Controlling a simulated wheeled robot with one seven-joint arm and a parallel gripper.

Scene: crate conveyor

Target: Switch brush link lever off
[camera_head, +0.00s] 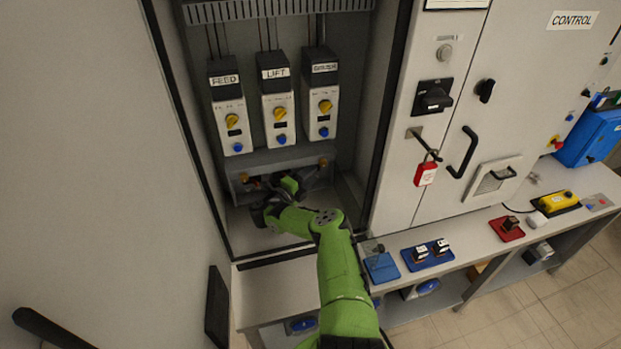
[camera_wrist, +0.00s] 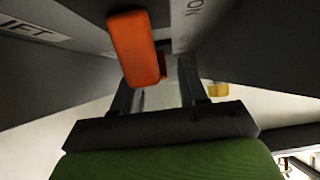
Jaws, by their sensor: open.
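An orange lever (camera_wrist: 138,48) fills the upper middle of the wrist view, close to my gripper (camera_wrist: 160,92). The gripper's two fingers stand apart, with nothing visibly clamped between them. The lever overlaps the left finger in the picture; I cannot tell whether they touch. White lettering plates lie beside it; the left one ends in "IFT", and the right one reads "ON", upside down. No brush label is readable. In the head view my arm reaches into the open cabinet, and the gripper is at the low grey box (camera_head: 285,160), which hides the lever there.
Three drive units stand above: FEED (camera_head: 232,120), LIFT (camera_head: 278,112) and a third (camera_head: 322,108) with an unclear label. The cabinet's side walls are close. A red padlock (camera_head: 426,174) hangs on the right door. A bench (camera_head: 395,290) with blue trays runs along the front.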

